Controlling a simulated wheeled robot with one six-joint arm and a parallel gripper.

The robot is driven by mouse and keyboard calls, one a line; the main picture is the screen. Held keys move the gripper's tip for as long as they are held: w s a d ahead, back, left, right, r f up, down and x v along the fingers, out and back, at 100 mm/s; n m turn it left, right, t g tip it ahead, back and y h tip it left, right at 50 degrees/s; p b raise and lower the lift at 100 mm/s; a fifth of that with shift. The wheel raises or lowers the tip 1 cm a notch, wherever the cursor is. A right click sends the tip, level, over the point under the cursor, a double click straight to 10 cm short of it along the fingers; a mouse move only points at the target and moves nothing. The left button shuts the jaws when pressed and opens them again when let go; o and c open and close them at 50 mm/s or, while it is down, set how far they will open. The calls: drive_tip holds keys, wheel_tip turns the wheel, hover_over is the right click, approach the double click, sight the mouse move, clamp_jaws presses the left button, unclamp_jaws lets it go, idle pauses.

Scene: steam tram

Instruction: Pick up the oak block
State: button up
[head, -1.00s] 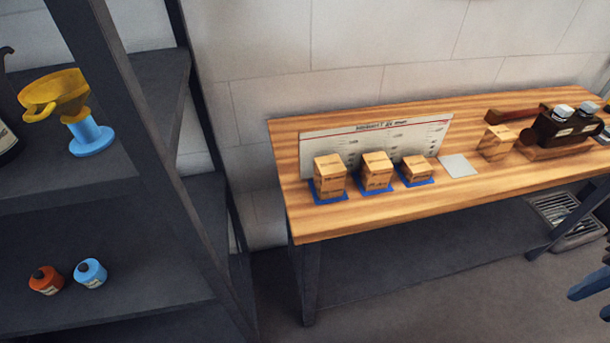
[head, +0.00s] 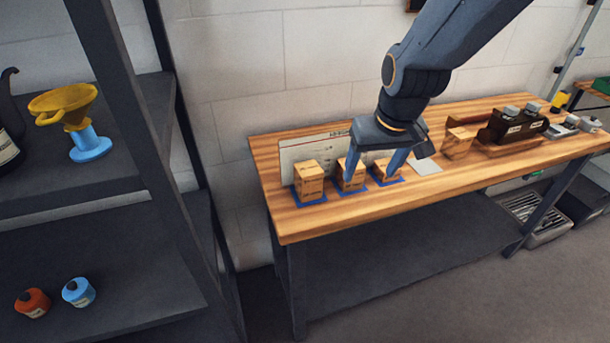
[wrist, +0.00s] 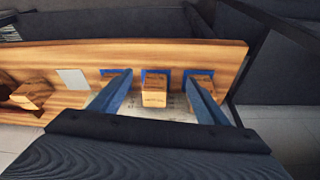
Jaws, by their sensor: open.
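Three wooden blocks stand in a row on blue pads on the wooden bench: a left one (head: 309,180), a middle one (head: 348,181) and a lower right one (head: 384,174). A fourth wooden block (head: 458,143) stands farther right. Their labels are too small to read, so I cannot tell which is oak. My gripper (head: 371,170) is open above the row, its fingers overlapping the middle and right blocks in the head view. In the wrist view, the middle block (wrist: 154,91) shows between the open fingertips (wrist: 160,85). Contact is not visible.
A printed card (head: 300,150) stands behind the row. A pale grey square (head: 427,167) lies right of it. A dark holder with jars (head: 516,127) stands farther right on the bench. A dark shelf (head: 95,254) is at left. The bench's front strip is clear.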

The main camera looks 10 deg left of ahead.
sight(310, 169)
drive_tip(key=w+a+r+n+y, duration=0.1)
drive_tip(key=w+a+n, duration=0.1)
drive_tip(key=a, duration=1)
drive_tip(key=shift+a+p+x, duration=0.2)
drive_tip(key=shift+p+x, duration=0.35)
drive_tip(key=shift+x, duration=1.4)
drive_tip(key=shift+a+p+x, duration=0.2)
drive_tip(key=shift+p+x, duration=0.35)
drive_tip(key=shift+x, duration=1.35)
drive_tip(key=shift+w+r+t, duration=0.1)
drive_tip(key=shift+w+t, duration=0.05)
drive_tip(key=shift+t, duration=0.15)
drive_tip(key=shift+c, duration=0.2)
drive_tip(key=c, duration=1.1)
